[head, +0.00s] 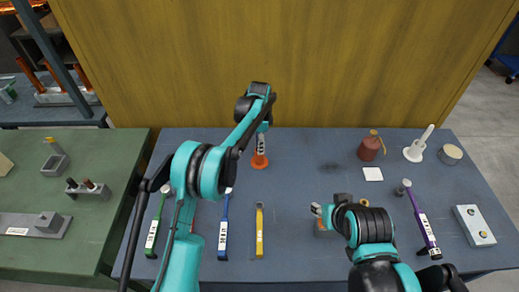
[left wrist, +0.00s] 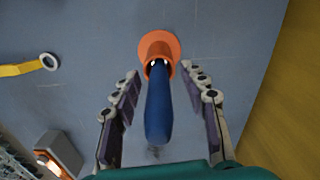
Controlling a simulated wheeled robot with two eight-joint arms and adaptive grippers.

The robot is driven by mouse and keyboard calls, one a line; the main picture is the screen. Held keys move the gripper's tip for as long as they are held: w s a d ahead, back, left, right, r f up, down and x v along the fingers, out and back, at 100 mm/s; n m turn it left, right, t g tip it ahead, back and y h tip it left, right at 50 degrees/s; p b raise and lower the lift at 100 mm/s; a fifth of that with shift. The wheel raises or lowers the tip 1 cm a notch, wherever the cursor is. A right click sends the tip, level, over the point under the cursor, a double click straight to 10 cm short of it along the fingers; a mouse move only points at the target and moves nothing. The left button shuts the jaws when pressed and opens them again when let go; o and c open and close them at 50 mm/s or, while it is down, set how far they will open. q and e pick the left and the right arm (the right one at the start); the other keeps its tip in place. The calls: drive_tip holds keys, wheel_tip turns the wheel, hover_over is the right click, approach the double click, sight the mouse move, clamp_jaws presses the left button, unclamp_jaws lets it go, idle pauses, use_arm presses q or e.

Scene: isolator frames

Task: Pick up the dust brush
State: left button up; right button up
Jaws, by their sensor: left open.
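A blue-handled tool (left wrist: 158,105), probably the dust brush, stands in an orange holder (left wrist: 160,46) with a round flange. Its lower end is hidden in the holder, so I see no bristles. The holder also shows in the head view (head: 260,161), at the back of the blue table. My left gripper (head: 261,141) is over it and hides most of the tool there. In the left wrist view its fingers are open, one on each side of the blue handle, with gaps to it. My right gripper (head: 317,210) is low over the table at front right; its jaws are unclear.
On the table lie a green tool (head: 152,236), a blue tool (head: 224,232), a yellow tool (head: 259,235) and a purple tool (head: 427,232). A red-brown canister (head: 369,149) and a white round-based tool (head: 414,153) stand at back right. A yellow wall (head: 300,65) rises behind.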

use_arm(q)
drive_tip(key=shift+r, duration=0.1)
clamp_jaws()
